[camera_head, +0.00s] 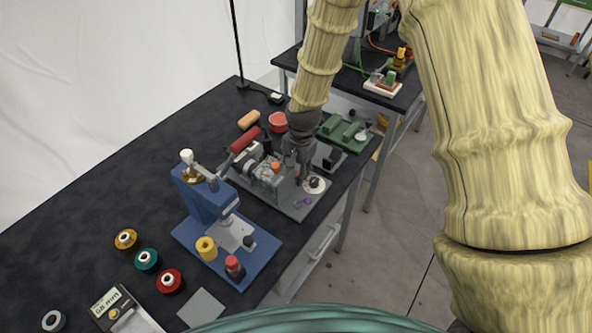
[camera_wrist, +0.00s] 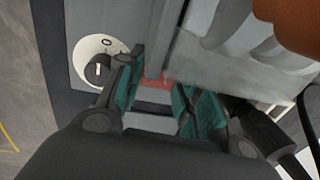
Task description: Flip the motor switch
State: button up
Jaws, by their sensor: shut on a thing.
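The motor switch looks to be a black knob with a white line on a round white dial (camera_wrist: 86,52), at upper left in the wrist view. An "O" mark shows on the dial. In the head view the dial (camera_head: 314,185) sits on the right front corner of a grey machine's base. My gripper (camera_wrist: 155,80) is beside the knob, its left finger close to it. The teal-padded fingers are apart, with a grey upright part (camera_wrist: 154,40) of the machine between them. In the head view my gripper (camera_head: 297,172) reaches down over the machine; its fingertips are partly hidden.
The grey machine (camera_head: 305,210) stands on a black table (camera_head: 70,245). A blue press (camera_head: 195,195) is at its left, and a green fixture (camera_head: 345,132) is behind it. Several coloured spools lie at the front left. The table's right edge is close to the dial.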

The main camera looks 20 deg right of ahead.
jog(key=shift+w+a+g+h+p, duration=0.1)
jog(key=shift+g+h+p, duration=0.3)
jog(key=shift+g, duration=0.1)
jog(key=o, duration=0.7)
jog(key=shift+o, duration=0.2)
notch_tip(320, 180, up, 12)
dwell(0.3)
dwell(0.4)
